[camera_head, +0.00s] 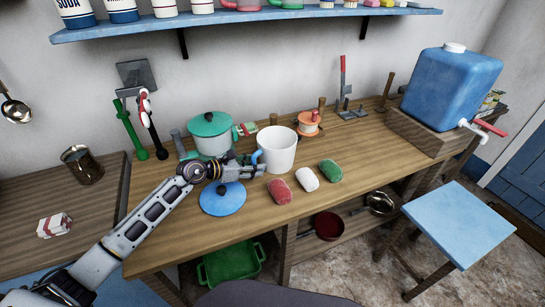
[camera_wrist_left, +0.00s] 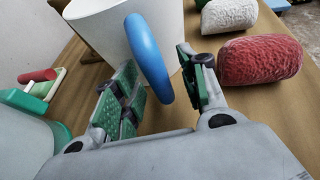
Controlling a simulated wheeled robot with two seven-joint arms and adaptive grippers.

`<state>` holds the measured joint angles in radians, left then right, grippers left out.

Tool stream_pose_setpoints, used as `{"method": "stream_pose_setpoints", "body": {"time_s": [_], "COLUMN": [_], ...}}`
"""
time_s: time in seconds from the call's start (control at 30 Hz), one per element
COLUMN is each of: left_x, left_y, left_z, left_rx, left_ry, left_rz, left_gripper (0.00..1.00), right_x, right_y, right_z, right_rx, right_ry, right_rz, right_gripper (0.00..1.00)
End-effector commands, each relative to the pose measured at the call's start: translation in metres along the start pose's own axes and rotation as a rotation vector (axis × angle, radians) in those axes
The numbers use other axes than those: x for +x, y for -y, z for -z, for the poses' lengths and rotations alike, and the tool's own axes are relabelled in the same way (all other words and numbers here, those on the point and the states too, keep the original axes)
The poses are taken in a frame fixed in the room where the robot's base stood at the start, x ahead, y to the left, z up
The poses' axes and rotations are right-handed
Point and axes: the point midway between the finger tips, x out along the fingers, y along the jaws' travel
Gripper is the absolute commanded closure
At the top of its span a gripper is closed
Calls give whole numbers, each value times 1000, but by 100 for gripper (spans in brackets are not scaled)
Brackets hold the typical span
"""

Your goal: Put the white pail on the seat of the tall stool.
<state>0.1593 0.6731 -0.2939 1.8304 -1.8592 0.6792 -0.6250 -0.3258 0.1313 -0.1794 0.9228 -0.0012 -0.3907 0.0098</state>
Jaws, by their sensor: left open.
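The white pail (camera_head: 277,150) stands upright on the wooden counter. Its blue handle (camera_wrist_left: 150,56) points toward my left gripper. My left gripper (camera_head: 256,168) is open at the pail's left side. In the left wrist view the handle lies between the two open fingers (camera_wrist_left: 160,90), with the pail's white wall (camera_wrist_left: 105,22) just beyond. Whether the fingers touch the handle I cannot tell. The tall stool has a light blue square seat (camera_head: 458,222) and stands on the floor at the right, in front of the counter. Its seat is bare. My right gripper is not in view.
A green-lidded pot (camera_head: 211,140) stands left of the pail, and a blue round lid (camera_head: 222,199) lies in front. Red (camera_head: 280,190), white (camera_head: 307,178) and green (camera_head: 330,171) rolls lie right of the pail. A blue water tank (camera_head: 450,90) stands at the counter's right end.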

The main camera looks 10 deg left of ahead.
Motion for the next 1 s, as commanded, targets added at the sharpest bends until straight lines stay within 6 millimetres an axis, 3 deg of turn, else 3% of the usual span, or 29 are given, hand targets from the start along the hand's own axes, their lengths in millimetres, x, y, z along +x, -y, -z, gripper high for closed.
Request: {"method": "stream_pose_setpoints", "body": {"time_s": [0.57, 0.9, 1.0], "left_x": [4, 4, 4], "left_y": [0, 0, 0], "left_z": [0, 0, 0], "left_rx": [1, 1, 0], "left_ry": [0, 0, -1], "left_rz": [0, 0, 0], "left_gripper": [57, 100, 100], "right_x": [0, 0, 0], "right_y": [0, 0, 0], "right_z": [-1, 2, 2], "right_rx": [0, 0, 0], "right_ry": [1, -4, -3], "right_rz": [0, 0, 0], "right_gripper": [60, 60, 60]}}
